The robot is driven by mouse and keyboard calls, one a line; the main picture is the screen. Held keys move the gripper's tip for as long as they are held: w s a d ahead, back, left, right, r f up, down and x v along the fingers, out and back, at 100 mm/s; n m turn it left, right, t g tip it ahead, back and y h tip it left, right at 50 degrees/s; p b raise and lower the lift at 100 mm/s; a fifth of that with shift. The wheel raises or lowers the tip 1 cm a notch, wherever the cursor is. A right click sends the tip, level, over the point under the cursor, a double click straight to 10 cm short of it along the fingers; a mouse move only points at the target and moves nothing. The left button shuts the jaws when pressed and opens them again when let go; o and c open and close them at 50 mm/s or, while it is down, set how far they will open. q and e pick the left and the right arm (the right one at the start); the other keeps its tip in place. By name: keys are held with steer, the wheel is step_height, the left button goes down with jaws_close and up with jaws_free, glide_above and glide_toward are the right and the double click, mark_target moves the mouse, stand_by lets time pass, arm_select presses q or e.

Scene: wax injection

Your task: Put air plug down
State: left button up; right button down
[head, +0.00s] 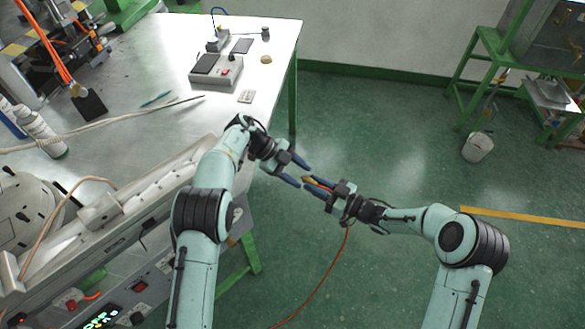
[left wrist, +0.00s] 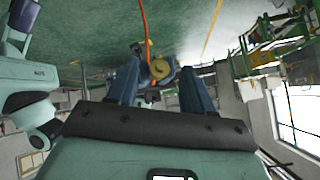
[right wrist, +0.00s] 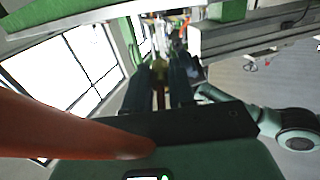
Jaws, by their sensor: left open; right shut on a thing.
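The air plug (head: 308,180) is a small brass-yellow piece on a thin orange-red hose (head: 333,262). My right gripper (head: 310,184) is shut on it and holds it in the air over the floor, to the right of the table. The plug also shows between the right fingers in the right wrist view (right wrist: 160,75). My left gripper (head: 300,171) is open, its tips close to the plug and the right fingertips. In the left wrist view the brass plug (left wrist: 159,69) appears between the left fingers; I cannot tell whether they touch it.
The wax machine (head: 115,215) stands at the lower left. The green floor (head: 380,130) is open, with a white bucket (head: 477,147) farther right.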

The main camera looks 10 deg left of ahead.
arm_select(q)
steer(key=c, duration=0.9)
steer(key=o, duration=0.9)
